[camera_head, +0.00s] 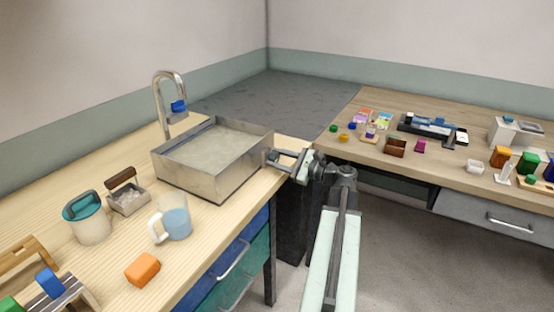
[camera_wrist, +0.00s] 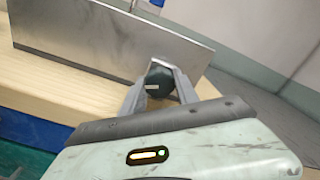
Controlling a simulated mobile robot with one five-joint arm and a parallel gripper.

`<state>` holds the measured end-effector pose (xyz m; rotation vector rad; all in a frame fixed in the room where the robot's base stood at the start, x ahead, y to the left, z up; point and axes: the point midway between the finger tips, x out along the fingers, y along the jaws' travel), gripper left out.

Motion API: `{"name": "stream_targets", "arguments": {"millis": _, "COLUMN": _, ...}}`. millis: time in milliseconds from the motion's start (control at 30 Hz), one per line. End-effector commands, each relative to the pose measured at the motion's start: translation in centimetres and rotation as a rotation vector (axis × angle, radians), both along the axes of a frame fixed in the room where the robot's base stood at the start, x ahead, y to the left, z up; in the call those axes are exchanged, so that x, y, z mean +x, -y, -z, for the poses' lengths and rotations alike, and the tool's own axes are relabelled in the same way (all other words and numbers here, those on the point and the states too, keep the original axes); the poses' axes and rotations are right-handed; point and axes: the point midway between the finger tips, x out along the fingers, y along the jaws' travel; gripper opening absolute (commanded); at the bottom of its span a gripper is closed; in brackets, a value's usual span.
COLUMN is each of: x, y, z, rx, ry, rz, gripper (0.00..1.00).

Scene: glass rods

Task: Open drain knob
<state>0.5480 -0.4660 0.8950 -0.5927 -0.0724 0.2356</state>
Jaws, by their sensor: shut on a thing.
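The drain knob (camera_wrist: 158,84) is a dark round knob with a pale mark, on the right-hand side of the metal sink basin (camera_head: 203,165). My gripper (camera_head: 271,157) reaches in from the right and is shut on the knob. In the wrist view the two fingers (camera_wrist: 158,86) stand on either side of it. In the head view the fingers mostly hide the knob. The basin's metal wall also shows in the wrist view (camera_wrist: 95,45). The basin holds a pale, greyish content.
A faucet (camera_head: 166,100) with a blue handle stands behind the basin. A mug (camera_head: 174,223), a teal-lidded jar (camera_head: 88,218), a small metal box (camera_head: 127,197) and an orange block (camera_head: 142,269) are on the wooden counter. A second table (camera_head: 430,165) with several small items is at right.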

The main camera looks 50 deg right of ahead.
Motion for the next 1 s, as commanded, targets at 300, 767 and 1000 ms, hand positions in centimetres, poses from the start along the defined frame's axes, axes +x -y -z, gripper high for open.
{"name": "stream_targets", "arguments": {"millis": 300, "x": 0.00, "y": -0.01, "z": 0.02, "rx": -0.289, "ry": 0.071, "rz": -0.001, "gripper": 0.00}}
{"name": "stream_targets", "arguments": {"millis": 767, "x": 0.00, "y": -0.03, "z": 0.02, "rx": -0.712, "ry": 0.176, "rz": -0.001, "gripper": 0.00}}
{"name": "stream_targets", "arguments": {"millis": 1000, "x": 0.00, "y": -0.04, "z": 0.03, "rx": -0.910, "ry": 0.224, "rz": -0.002, "gripper": 0.00}}
